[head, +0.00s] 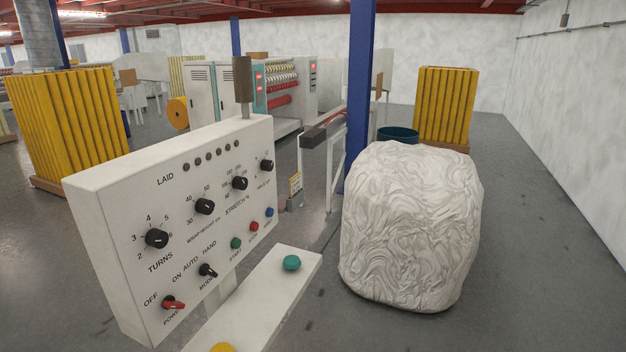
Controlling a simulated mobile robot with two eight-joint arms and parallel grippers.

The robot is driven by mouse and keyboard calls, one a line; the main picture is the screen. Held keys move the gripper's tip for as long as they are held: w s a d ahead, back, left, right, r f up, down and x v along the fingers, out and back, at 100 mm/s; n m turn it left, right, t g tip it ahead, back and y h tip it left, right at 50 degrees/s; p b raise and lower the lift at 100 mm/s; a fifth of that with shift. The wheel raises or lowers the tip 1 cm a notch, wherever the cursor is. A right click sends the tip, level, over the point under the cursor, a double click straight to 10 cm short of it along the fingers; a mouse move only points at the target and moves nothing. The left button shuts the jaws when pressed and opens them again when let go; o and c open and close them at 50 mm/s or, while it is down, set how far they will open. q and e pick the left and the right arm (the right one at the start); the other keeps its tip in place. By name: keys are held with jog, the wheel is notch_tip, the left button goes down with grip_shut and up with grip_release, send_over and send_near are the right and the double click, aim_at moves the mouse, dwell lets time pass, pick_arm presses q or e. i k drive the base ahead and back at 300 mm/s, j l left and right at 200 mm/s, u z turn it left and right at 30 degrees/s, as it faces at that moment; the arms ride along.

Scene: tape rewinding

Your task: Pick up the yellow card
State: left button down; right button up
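A small yellow card (295,184) with dark markings stands upright near the middle of the head view, just past the right edge of the white control panel. It is beside a white frame's leg, low above the floor. It is too small to read, and I cannot tell what holds it. Neither of my grippers is in view.
A white control panel (125,190) with knobs and buttons fills the left foreground. A white wrapped bale (410,225) stands right, before a blue column (359,95). Yellow stacks (445,105) and machines stand behind. Grey floor (545,240) is open at right.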

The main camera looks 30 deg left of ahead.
aim_at(295, 183)
jog(key=i, duration=0.8)
jog(key=i+u, duration=0.1)
jog(key=i, duration=0.75)
jog(key=i+l, duration=0.15)
jog(key=i, duration=0.65)
jog(key=i+l+u, duration=0.1)
jog(key=i, duration=0.7)
jog(key=i+u, duration=0.15)
jog(key=u, duration=1.5)
